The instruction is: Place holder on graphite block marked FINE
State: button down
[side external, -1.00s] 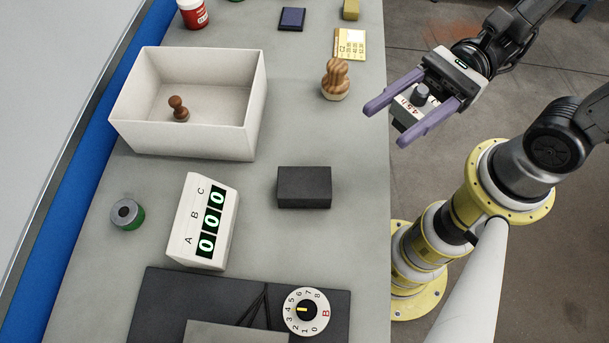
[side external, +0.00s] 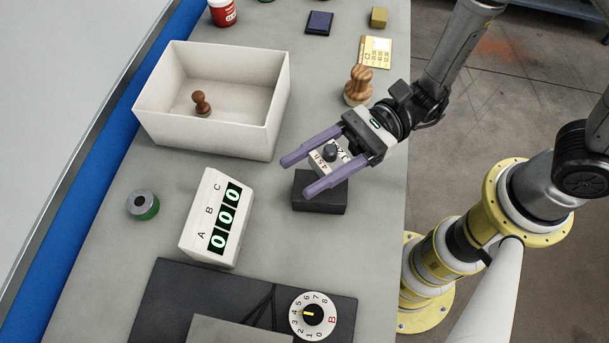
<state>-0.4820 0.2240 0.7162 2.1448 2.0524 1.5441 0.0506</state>
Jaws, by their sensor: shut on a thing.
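My gripper (side external: 300,175), with two long purple fingers, is shut on a small white block with a dark knob and printed characters (side external: 332,152), likely the holder. The fingers and held piece overlap the block's upper part. I cannot tell the height gap between them, or whether they touch. No FINE mark is legible on the block. A second dark, blue-grey square piece (side external: 319,22) lies at the far end of the bench, also with no readable mark.
A white open box (side external: 150,125) holds a small brown wooden piece (side external: 201,103). A white counter (side external: 208,225) shows zeros. A wooden knob piece (side external: 358,85) stands near my gripper. A green-sided ring (side external: 143,205) and a black panel with a dial (side external: 313,315) are nearby.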

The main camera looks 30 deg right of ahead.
jog(key=shift+w+a+f, duration=0.2)
jog(key=shift+a+f, duration=0.1)
jog(key=shift+f, duration=1.7)
jog(key=shift+f, duration=0.15)
jog(key=shift+c, duration=1.2)
grip_release()
